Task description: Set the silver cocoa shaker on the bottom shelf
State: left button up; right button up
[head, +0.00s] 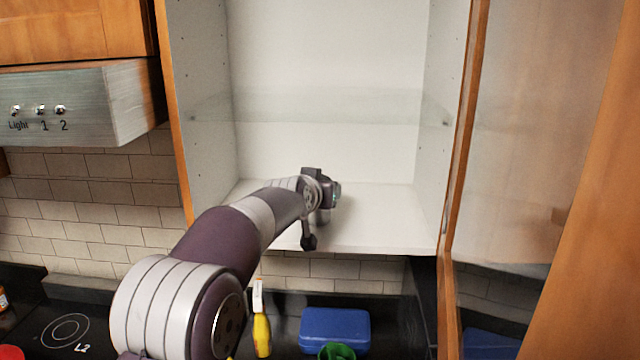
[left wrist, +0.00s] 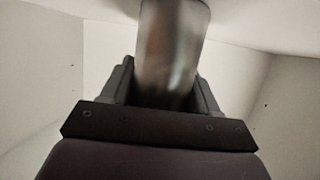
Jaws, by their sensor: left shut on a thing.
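The silver cocoa shaker (left wrist: 170,55) shows in the left wrist view as a blurred, shiny metal body between my fingers. My left gripper (left wrist: 160,85) is shut on it. In the head view my left gripper (head: 325,190) is inside the open cabinet, low over the white bottom shelf (head: 385,215). My own wrist and gripper hide most or all of the shaker there. I cannot tell whether the shaker touches the shelf. My right gripper is not in view.
A clear glass shelf (head: 320,108) crosses the cabinet above my gripper. The bottom shelf looks otherwise empty. The open glass door (head: 530,130) stands at the right. Below are a blue box (head: 335,328), a green item (head: 337,351) and a yellow-handled tool (head: 262,335).

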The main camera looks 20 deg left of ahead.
pick_arm(q)
jog(key=shift+s+f+b, duration=0.1)
jog(key=shift+b, duration=0.3)
jog(key=o, duration=1)
jog(key=shift+o, duration=0.9)
jog(key=shift+r, duration=0.25)
jog(key=b+v, duration=0.4)
jog(key=v, duration=0.8)
